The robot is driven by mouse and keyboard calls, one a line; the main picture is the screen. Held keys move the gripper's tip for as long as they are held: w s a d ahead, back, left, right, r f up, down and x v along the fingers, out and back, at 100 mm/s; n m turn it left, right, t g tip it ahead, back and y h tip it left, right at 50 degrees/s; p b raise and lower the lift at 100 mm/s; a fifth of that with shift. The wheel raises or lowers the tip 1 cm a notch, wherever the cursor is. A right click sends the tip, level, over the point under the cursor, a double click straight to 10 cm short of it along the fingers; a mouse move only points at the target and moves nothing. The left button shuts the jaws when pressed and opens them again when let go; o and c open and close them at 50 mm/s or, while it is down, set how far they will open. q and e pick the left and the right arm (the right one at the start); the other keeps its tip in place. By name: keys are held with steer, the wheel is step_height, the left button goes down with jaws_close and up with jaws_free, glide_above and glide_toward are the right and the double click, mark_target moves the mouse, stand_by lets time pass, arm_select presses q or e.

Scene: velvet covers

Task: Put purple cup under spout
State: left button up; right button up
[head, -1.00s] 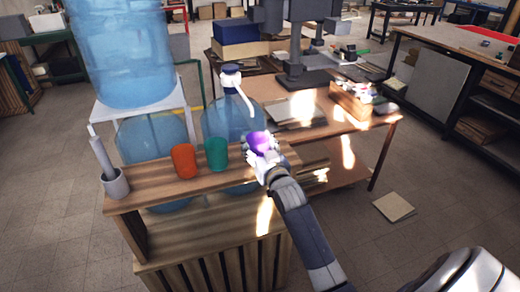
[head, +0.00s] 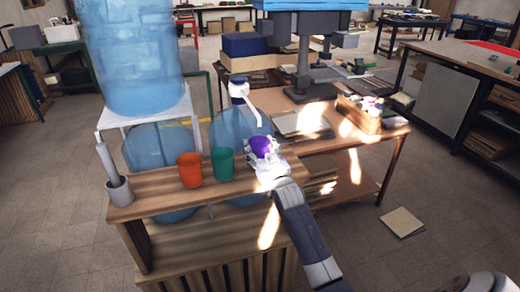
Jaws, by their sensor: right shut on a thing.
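The purple cup (head: 261,147) is held in my right gripper (head: 265,160), which is shut on it. The fingers hide part of the cup. It is at the right end of the wooden shelf top, right of the green cup; I cannot tell whether it touches the wood. The white spout (head: 254,108) comes from the pump on top of a blue water bottle (head: 228,130) behind the shelf. The spout's tip is just above and behind the purple cup in the picture. My left gripper is not in view.
An orange cup (head: 190,170) and a green cup (head: 223,164) stand on the wooden shelf (head: 150,200). A grey holder (head: 119,191) stands at its left end. A large blue bottle (head: 135,60) is on a white stand. A workbench (head: 375,135) is behind right.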

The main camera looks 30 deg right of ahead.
steer(key=o, duration=1.2)
steer(key=v, duration=1.2)
steer(key=shift+s, duration=0.1)
